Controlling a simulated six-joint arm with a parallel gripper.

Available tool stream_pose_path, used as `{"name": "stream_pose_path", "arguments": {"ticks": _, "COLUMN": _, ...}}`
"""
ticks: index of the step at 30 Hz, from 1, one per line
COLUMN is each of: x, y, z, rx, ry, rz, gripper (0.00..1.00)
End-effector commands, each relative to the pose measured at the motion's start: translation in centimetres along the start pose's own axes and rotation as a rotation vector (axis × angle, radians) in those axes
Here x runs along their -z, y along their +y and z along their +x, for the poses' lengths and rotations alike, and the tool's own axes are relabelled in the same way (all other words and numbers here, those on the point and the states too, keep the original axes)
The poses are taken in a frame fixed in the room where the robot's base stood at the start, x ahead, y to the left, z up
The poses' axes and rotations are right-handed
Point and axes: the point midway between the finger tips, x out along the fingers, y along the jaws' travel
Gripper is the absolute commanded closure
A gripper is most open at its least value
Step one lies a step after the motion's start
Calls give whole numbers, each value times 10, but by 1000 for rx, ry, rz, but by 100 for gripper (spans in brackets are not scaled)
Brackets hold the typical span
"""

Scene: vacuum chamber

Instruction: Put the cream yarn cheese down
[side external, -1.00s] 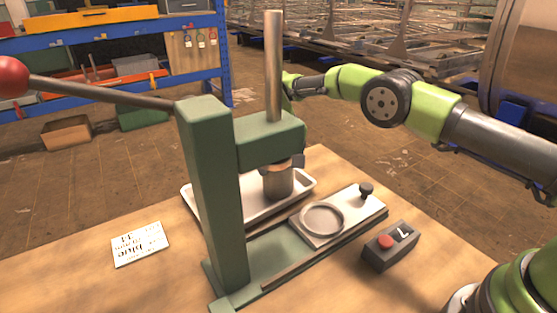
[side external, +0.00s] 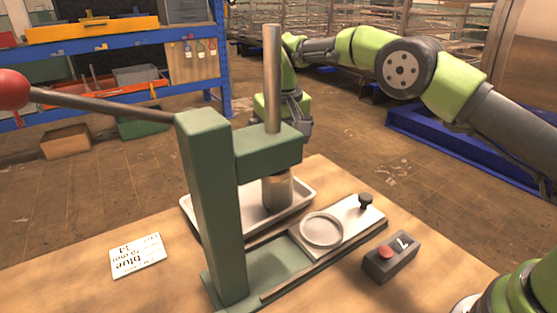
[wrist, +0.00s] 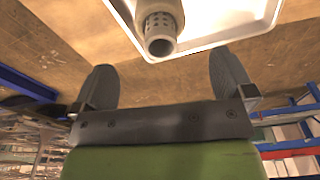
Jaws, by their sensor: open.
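In the wrist view, a pale cylinder with a perforated tube end (wrist: 160,34) shows at the top, over the white tray (wrist: 262,20). It appears to be the cream yarn cheese; its upper part is cut off by the frame. My gripper (wrist: 163,84) is open, with its two fingers wide apart and nothing between them. The tube end is beyond the fingertips, apart from them. In the side view, my gripper (side external: 302,128) is behind the green press, partly hidden. The tray (side external: 308,192) shows behind the press there; I cannot make out the cheese in it.
The green hand press (side external: 212,200), with its metal ram and red-knobbed lever, stands at the front. A plate with a ring (side external: 321,230) lies on its base. A button box (side external: 391,257) is at right and a printed card (side external: 137,256) at left.

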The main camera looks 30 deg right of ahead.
Motion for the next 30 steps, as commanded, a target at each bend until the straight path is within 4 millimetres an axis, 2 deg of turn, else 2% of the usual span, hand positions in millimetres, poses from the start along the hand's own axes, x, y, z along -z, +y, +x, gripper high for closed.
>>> {"name": "stream_pose_path", "arguments": {"ticks": 1, "x": 0, "y": 0, "z": -10, "rx": 1, "ry": 4, "rz": 0, "gripper": 0}}
{"name": "stream_pose_path", "arguments": {"ticks": 6, "x": 0, "y": 0, "z": -30, "rx": 0, "ry": 1, "rz": 0, "gripper": 0}}
{"name": "stream_pose_path", "arguments": {"ticks": 14, "x": 0, "y": 0, "z": -37, "rx": 0, "ry": 1, "rz": 0, "gripper": 0}}
{"name": "stream_pose_path", "arguments": {"ticks": 17, "x": -1, "y": 2, "z": -48, "rx": 8, "ry": 11, "rz": 3, "gripper": 0}}
{"name": "stream_pose_path", "arguments": {"ticks": 20, "x": -6, "y": 8, "z": -76, "rx": 28, "ry": 38, "rz": 11, "gripper": 0}}
{"name": "stream_pose_path", "arguments": {"ticks": 23, "x": -20, "y": 17, "z": -115, "rx": 59, "ry": 78, "rz": 23, "gripper": 0}}
{"name": "stream_pose_path", "arguments": {"ticks": 27, "x": -56, "y": 32, "z": -166, "rx": 110, "ry": 145, "rz": 49, "gripper": 0}}
{"name": "stream_pose_path", "arguments": {"ticks": 30, "x": -89, "y": 43, "z": -194, "rx": 145, "ry": 193, "rz": 73, "gripper": 0}}
